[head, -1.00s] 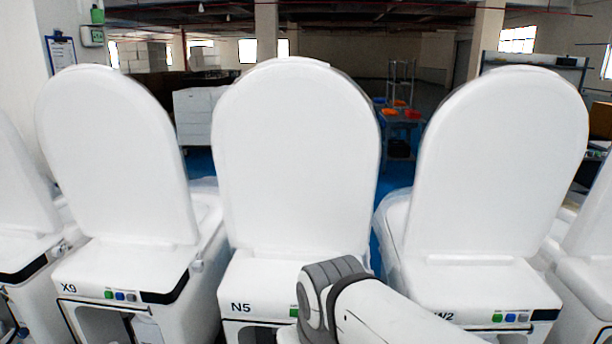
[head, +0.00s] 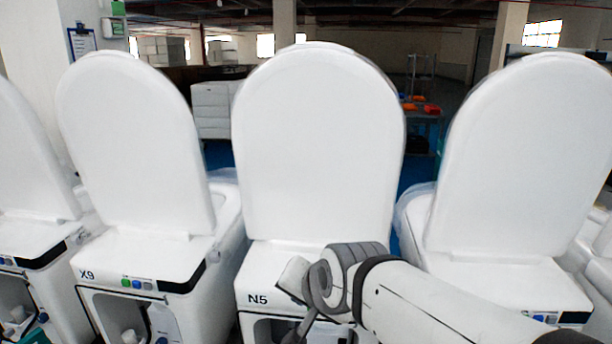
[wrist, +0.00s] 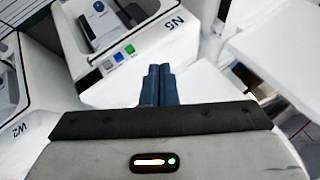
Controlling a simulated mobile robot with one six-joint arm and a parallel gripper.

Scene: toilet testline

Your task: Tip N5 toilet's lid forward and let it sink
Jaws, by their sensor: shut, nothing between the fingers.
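The N5 toilet (head: 258,298) stands in the middle of the head view with its back toward me. Its white lid (head: 318,140) is raised upright, and its rear face fills the centre of that view. The N5 label and coloured buttons also show upside down on the toilet's housing (wrist: 135,62) in the wrist view. My gripper (wrist: 158,72) is shut and empty, its dark fingers close together over the N5 housing. Contact with the housing cannot be told. In the head view my arm covers the right part of the N5 housing, and the fingertips are not clear.
Toilet X9 (head: 130,262) is on the left and toilet W2 (head: 500,280) on the right, both with lids raised. Narrow gaps separate the neighbouring lids. Behind them are a white cabinet (head: 211,110) and a table with orange bins (head: 422,107).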

